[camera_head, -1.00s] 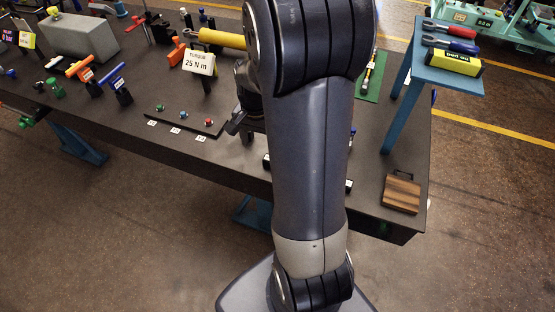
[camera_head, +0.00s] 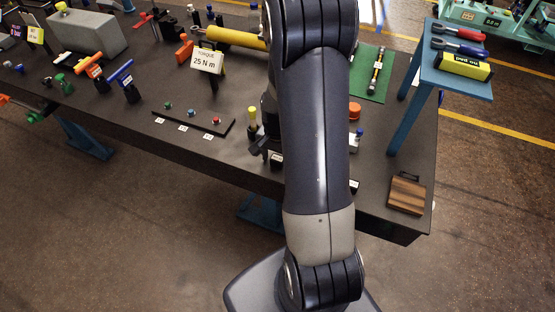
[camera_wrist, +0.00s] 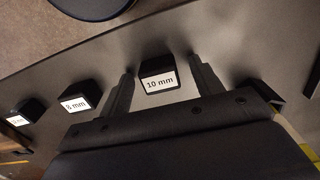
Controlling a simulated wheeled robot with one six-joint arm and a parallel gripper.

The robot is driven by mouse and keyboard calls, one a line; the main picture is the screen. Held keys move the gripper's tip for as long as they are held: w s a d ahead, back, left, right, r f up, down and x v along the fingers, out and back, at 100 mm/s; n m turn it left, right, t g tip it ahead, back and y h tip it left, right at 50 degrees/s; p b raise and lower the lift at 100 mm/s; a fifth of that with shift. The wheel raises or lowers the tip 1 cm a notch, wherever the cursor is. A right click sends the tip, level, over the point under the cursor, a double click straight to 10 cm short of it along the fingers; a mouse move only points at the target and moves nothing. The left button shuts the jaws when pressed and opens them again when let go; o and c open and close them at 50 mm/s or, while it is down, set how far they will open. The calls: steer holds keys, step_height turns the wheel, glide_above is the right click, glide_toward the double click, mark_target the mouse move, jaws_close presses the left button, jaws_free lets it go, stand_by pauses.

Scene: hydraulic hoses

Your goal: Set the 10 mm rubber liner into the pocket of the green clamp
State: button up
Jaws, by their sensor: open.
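A black block labelled 10 mm (camera_wrist: 158,77) stands between the two fingertips of my gripper (camera_wrist: 162,72) in the wrist view. The fingers are apart, one on each side of it, and I cannot tell whether they touch it. The liner itself cannot be told apart from the labelled block. In the head view my gripper (camera_head: 259,146) is partly hidden behind my arm, low near the table's front edge. A small green piece (camera_head: 63,84) stands at the left of the table; I cannot tell whether it is the green clamp. No pocket can be made out.
Black blocks labelled 8 mm (camera_wrist: 77,98) and one with an unclear label (camera_wrist: 25,113) stand to the left. A dark strip with coloured buttons (camera_head: 193,122) and a torque card (camera_head: 207,61) are on the table (camera_head: 150,95). A wooden block (camera_head: 407,195) lies at the right.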

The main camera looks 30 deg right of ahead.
mark_target(277, 158)
steer(key=shift+c, duration=0.5)
steer(key=c, duration=1)
steer(key=shift+o, duration=0.2)
step_height(277, 158, up, 10)
steer(key=b, duration=0.1)
